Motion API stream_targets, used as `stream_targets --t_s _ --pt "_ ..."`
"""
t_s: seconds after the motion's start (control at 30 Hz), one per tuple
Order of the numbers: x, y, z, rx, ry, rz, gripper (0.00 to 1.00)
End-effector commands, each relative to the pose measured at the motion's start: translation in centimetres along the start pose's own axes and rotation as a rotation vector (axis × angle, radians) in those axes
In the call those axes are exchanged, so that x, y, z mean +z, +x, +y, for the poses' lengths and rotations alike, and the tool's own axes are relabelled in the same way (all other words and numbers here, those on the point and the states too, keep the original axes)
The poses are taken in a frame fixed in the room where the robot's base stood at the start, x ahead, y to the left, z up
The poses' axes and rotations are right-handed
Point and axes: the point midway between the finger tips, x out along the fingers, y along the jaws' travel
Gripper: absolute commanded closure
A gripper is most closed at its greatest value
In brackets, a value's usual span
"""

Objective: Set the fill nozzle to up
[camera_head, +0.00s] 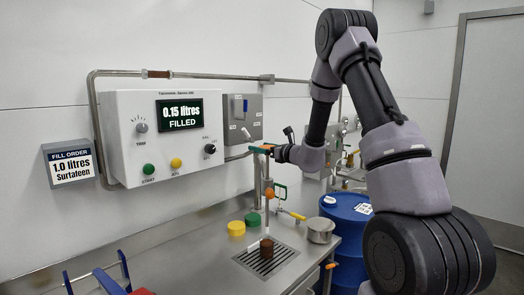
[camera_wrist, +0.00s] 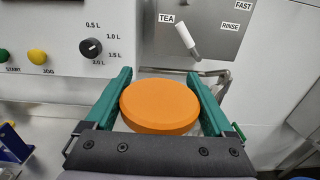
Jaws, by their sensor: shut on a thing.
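The fill nozzle appears to be the thin upright piece (camera_head: 268,212) over the drain grate (camera_head: 285,258), with an orange round part (camera_head: 269,193) on it. My gripper (camera_head: 262,149) is just above, near the panel's lower right. In the wrist view my green fingers (camera_wrist: 160,105) are shut on an orange disc (camera_wrist: 160,100), one finger at each side. The disc hides what lies under it. I cannot tell for sure how the disc joins the nozzle. A brown cup (camera_head: 266,248) stands on the grate below the nozzle.
The white control panel (camera_head: 125,155) reads 0.15 litres, filled. A grey switch box (camera_wrist: 215,35) is close beyond my gripper. Yellow and green lids (camera_head: 236,228), a steel pot (camera_head: 320,230) and a blue drum (camera_head: 347,235) stand near. The left counter is mostly clear.

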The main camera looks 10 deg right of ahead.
Motion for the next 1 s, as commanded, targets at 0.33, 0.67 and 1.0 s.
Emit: stream_targets --t_s 0.33,0.67,1.0 --pt "8.5 0.0 0.0 -0.001 -0.007 -0.012 1.0" --pt "15.2 0.0 0.0 -0.001 -0.005 -0.009 1.0" --pt "17.1 0.0 0.0 -0.001 -0.002 -0.008 1.0"
